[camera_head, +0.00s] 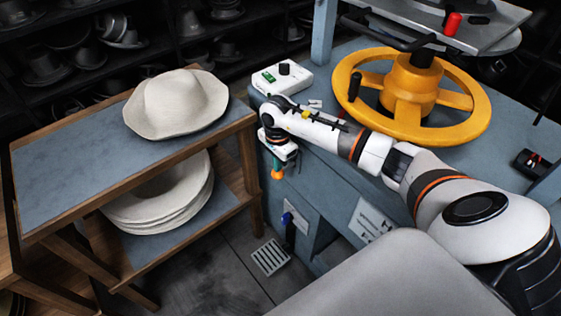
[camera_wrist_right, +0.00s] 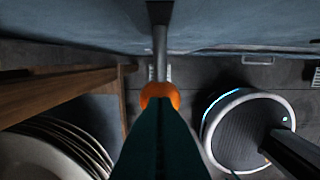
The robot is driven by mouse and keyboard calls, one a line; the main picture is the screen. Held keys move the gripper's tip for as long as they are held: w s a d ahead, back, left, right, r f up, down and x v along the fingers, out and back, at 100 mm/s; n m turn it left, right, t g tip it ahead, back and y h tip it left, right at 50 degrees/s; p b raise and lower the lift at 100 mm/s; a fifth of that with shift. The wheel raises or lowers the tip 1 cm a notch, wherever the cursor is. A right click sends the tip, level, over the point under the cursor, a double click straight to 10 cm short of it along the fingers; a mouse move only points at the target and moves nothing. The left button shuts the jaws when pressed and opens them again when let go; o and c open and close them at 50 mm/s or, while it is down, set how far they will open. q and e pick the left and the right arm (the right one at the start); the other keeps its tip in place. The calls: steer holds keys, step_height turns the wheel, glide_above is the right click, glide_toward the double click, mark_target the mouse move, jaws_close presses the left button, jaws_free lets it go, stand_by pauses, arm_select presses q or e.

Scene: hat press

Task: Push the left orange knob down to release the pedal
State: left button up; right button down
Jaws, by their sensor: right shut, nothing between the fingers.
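The orange knob (camera_head: 277,174) shows at the front left side of the blue press, just under my right gripper (camera_head: 277,163). In the right wrist view the knob (camera_wrist_right: 160,91) sits at the end of a grey rod that runs to the blue press wall. The dark teal fingers of my right gripper (camera_wrist_right: 160,112) are closed together with nothing between them. Their tips overlap the lower part of the knob in that view; I cannot tell if they touch it. The pedal cannot be made out clearly. My left gripper is not in view.
The blue press body (camera_head: 335,205) carries a yellow handwheel (camera_head: 470,112) and a white control box (camera_head: 281,77). A wooden shelf cart (camera_head: 245,122) with felt hats (camera_head: 175,103) stands to the left. A floor grate (camera_head: 270,257) lies in the gap between them.

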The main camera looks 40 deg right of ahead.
steer(key=shift+s, duration=0.1)
step_height(320, 180, up, 8)
steer(key=p, duration=0.5)
stand_by(1.1)
